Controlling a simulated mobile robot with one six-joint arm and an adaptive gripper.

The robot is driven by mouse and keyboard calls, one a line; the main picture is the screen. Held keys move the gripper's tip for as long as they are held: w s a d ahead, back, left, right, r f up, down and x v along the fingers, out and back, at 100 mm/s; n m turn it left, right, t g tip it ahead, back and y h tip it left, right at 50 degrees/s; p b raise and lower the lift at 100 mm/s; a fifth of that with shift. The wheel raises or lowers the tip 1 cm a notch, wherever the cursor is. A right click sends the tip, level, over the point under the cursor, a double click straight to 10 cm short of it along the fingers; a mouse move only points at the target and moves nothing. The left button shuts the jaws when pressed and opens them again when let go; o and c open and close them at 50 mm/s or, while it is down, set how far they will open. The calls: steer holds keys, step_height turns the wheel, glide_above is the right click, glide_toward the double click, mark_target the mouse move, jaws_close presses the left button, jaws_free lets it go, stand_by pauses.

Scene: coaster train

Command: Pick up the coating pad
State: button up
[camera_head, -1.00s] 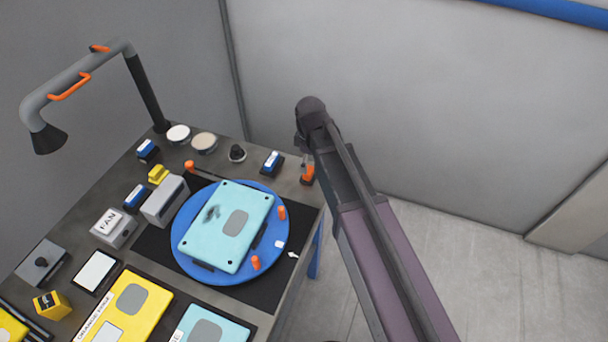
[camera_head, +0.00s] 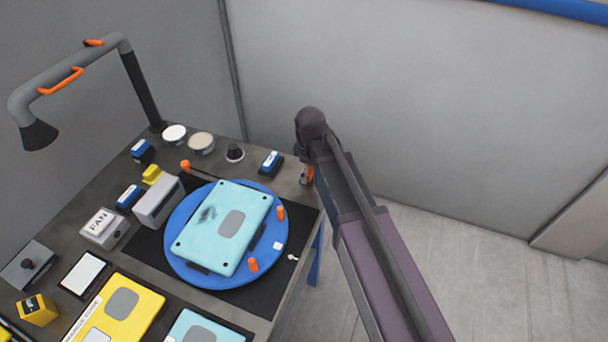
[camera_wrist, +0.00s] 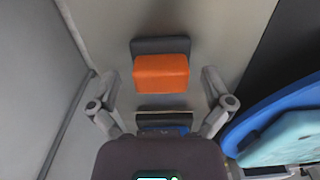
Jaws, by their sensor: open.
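An orange block on a dark grey base (camera_wrist: 161,72), which looks like the coating pad, stands near the table's far right corner. I cannot be sure of its name, as no label shows. In the head view only a bit of the orange block (camera_head: 307,174) shows, partly hidden by my arm. My gripper (camera_wrist: 160,92) is open and empty in the wrist view. Its two fingers appear left and right of the orange block, with no visible contact. In the head view my gripper's fingers are mostly hidden at the arm's end.
A blue round turntable (camera_head: 181,256) bears a light-blue panel (camera_head: 205,237) with a dark smudge. A blue-and-white block (camera_head: 270,163) stands left of the orange block. A grey wall is close behind the table. A lamp arm (camera_head: 60,80) arches over the left side.

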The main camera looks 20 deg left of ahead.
mark_target(309, 171)
stand_by(0.3)
steer(key=c, duration=1.3)
steer(key=shift+o, duration=0.2)
steer(key=shift+r, duration=0.15)
step_height(309, 171, up, 3)
steer(key=p, duration=0.3)
steer(key=shift+r+p, duration=0.1)
steer(key=shift+p, duration=0.2)
steer(key=shift+s+d+r, duration=0.15)
steer(key=shift+s+r, duration=0.05)
steer(key=shift+r, duration=0.05)
steer(key=s+d+r+p, duration=0.1)
steer(key=s+d, duration=0.9)
steer(key=s, duration=0.1)
steer(key=shift+s, duration=0.4)
